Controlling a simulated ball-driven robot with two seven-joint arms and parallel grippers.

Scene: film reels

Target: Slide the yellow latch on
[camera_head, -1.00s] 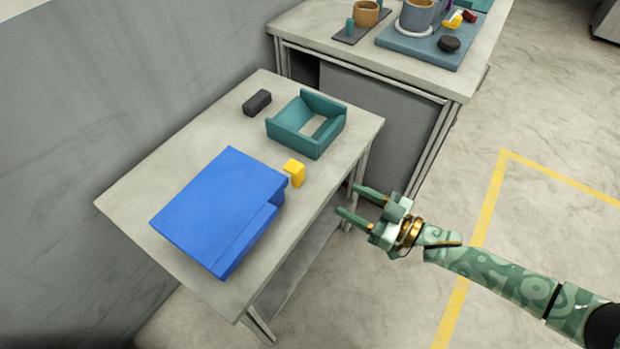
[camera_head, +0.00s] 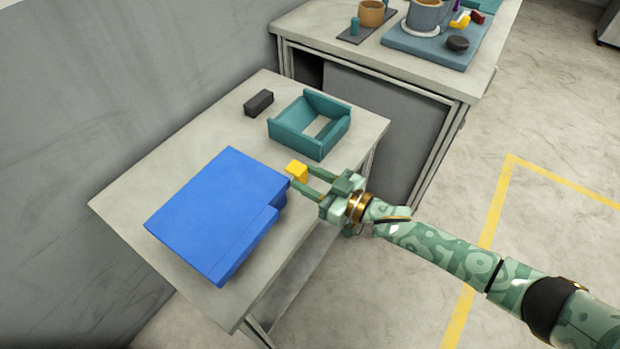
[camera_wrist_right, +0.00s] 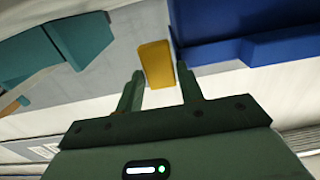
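The yellow latch (camera_head: 296,170) is a small block at the right corner of the blue box (camera_head: 215,208), on the near table. In the right wrist view the yellow latch (camera_wrist_right: 156,64) stands just beyond the fingertips, with the blue box (camera_wrist_right: 235,40) to its right. My right gripper (camera_head: 300,178) is open and its fingers point at the latch. In the right wrist view my right gripper (camera_wrist_right: 160,72) shows its two fingers apart, with nothing clearly held between them. Contact with the latch cannot be told. My left gripper is not in view.
A teal open tray (camera_head: 283,134) stands behind the latch, also in the right wrist view (camera_wrist_right: 72,38). A small black block (camera_head: 259,103) lies at the back of the table. A second table (camera_head: 445,83) with pots and small items stands beyond. A wall is at left.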

